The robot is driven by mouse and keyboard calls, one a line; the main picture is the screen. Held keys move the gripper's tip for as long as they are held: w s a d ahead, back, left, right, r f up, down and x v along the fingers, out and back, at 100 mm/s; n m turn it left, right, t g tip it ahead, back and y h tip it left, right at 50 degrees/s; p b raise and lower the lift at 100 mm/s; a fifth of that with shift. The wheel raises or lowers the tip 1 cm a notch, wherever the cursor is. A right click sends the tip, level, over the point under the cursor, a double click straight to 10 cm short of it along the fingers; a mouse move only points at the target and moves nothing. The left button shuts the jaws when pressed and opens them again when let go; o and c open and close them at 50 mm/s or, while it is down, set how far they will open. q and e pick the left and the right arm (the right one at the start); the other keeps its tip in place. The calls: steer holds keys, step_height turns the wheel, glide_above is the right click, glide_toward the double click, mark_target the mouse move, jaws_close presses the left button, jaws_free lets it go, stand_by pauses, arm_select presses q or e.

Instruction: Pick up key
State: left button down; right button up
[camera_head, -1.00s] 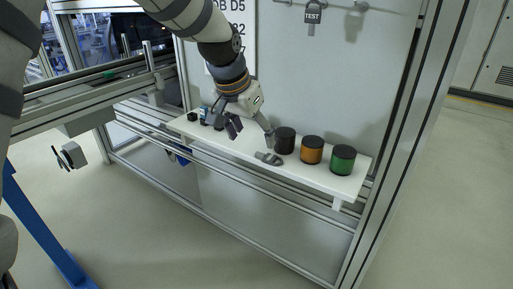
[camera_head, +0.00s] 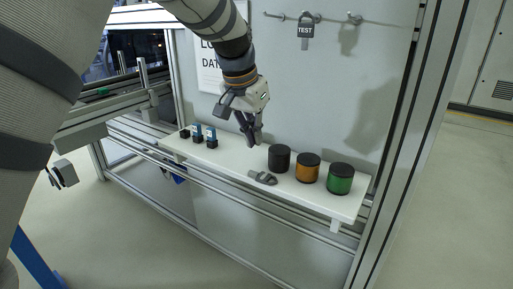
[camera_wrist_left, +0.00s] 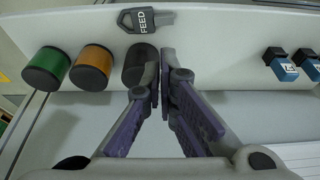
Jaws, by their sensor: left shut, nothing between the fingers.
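A grey key (camera_head: 263,178) lies flat on the white shelf (camera_head: 315,197), near its front edge and in front of the black cylinder. In the left wrist view the key (camera_wrist_left: 145,19) shows a FEED label, at the top beyond the fingertips. My left gripper (camera_head: 252,140) is above the shelf, behind and a little left of the key and apart from it. In the left wrist view its fingers (camera_wrist_left: 160,62) are together with nothing between them, partly covering the black cylinder. My right gripper is not in view.
Black (camera_head: 279,158), orange-brown (camera_head: 307,168) and green (camera_head: 340,179) cylinders stand in a row right of the key. Small blue-and-black pieces (camera_head: 211,138) stand at the shelf's left. Metal posts frame the shelf.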

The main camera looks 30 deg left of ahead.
mark_target(263, 169)
arm_select(q)
steer(key=b+x, duration=0.1)
steer(key=x, duration=0.7)
steer(key=shift+f, duration=0.15)
